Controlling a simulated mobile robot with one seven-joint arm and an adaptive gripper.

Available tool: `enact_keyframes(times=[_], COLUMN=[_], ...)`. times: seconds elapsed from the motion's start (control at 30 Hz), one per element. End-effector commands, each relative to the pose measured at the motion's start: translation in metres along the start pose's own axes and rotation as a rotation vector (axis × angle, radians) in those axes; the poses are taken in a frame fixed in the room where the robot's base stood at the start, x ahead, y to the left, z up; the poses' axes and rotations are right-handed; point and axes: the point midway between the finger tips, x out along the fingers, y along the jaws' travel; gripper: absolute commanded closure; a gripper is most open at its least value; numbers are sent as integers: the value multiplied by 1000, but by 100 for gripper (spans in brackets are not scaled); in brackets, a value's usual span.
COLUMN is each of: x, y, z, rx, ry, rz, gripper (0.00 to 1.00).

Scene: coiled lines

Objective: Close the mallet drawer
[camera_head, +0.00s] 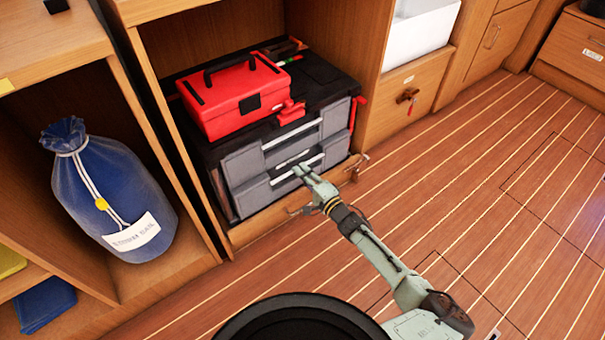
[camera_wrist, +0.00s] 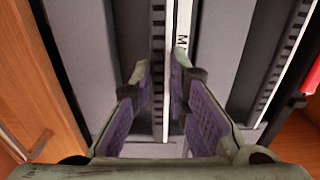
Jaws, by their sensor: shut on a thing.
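A black tool chest with grey drawers (camera_head: 247,165) stands in a wooden cubby. Its lower drawer (camera_head: 252,197) has a pale handle strip and seems to stand out a little beyond the drawer above; how far is hard to tell. My gripper (camera_head: 301,174) is at that strip, in front of the chest. In the wrist view my gripper (camera_wrist: 161,78) has its two purple-padded fingers on either side of the white handle strip (camera_wrist: 184,18), shut on it. A letter M shows on the strip; the rest of the label is hidden.
A red toolbox (camera_head: 235,95) sits on top of the chest. A blue bag (camera_head: 110,195) lies in the left cubby. A small drawer with a key (camera_head: 407,96) is at the right. The striped wooden floor (camera_head: 470,190) is clear.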

Motion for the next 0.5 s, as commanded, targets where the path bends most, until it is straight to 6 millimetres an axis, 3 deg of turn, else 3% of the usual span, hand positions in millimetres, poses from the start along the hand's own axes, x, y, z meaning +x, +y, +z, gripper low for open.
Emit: enact_keyframes(times=[0.27,0.5], x=[2,25], y=[1,2], z=[0,1], rx=[0,0], ry=[-1,-3], rz=[1,1], gripper=[100,100])
